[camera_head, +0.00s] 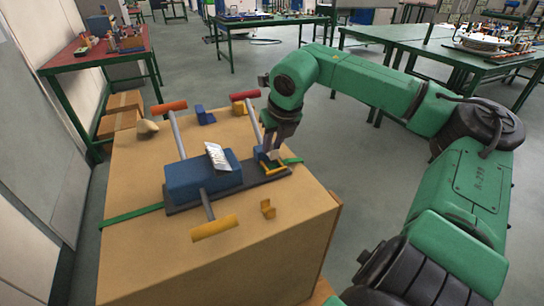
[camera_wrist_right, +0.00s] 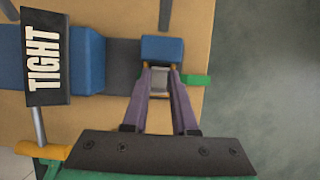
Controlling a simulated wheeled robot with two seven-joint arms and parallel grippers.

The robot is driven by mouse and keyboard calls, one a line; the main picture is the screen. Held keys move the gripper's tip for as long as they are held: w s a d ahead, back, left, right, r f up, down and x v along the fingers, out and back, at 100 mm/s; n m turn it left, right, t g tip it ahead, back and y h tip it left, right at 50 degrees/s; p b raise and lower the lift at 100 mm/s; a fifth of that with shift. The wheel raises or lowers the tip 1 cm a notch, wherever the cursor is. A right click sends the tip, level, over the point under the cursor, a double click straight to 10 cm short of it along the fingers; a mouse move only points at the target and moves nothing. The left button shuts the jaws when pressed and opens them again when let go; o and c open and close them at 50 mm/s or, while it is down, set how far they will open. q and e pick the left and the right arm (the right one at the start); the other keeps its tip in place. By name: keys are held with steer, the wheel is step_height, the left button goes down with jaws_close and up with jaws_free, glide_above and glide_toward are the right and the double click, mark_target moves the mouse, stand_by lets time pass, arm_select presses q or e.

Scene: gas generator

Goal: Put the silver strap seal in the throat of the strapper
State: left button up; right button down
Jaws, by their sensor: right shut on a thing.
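The strapper is a blue-bodied tool (camera_head: 190,182) on a dark base plate, lying on a tan box top, with orange, red and yellow handles. A smaller blue block (camera_wrist_right: 162,48) stands at its right end, beside the throat area. My right gripper (camera_head: 274,152) is over that end, pointing down. In the right wrist view its fingers (camera_wrist_right: 160,78) are shut on the small silver strap seal (camera_wrist_right: 160,80), between the blue block and my wrist. The seal looks close to the base plate; whether it touches is hidden by the fingers. My left gripper is out of view.
A green strap (camera_head: 133,216) runs across the box top (camera_head: 150,250) and also shows right of the fingers (camera_wrist_right: 196,80). A plate marked TIGHT (camera_wrist_right: 45,58) rises from the tool. A yellow piece (camera_head: 267,210), a small blue piece (camera_head: 205,116) and a beige lump (camera_head: 147,129) lie around it.

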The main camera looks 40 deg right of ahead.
mark_target(274, 150)
step_height(274, 150, down, 3)
steer(key=shift+f+b, duration=0.2)
steer(key=shift+b, duration=0.3)
steer(key=shift+f, duration=0.15)
steer(key=c, duration=0.7)
jaws_free()
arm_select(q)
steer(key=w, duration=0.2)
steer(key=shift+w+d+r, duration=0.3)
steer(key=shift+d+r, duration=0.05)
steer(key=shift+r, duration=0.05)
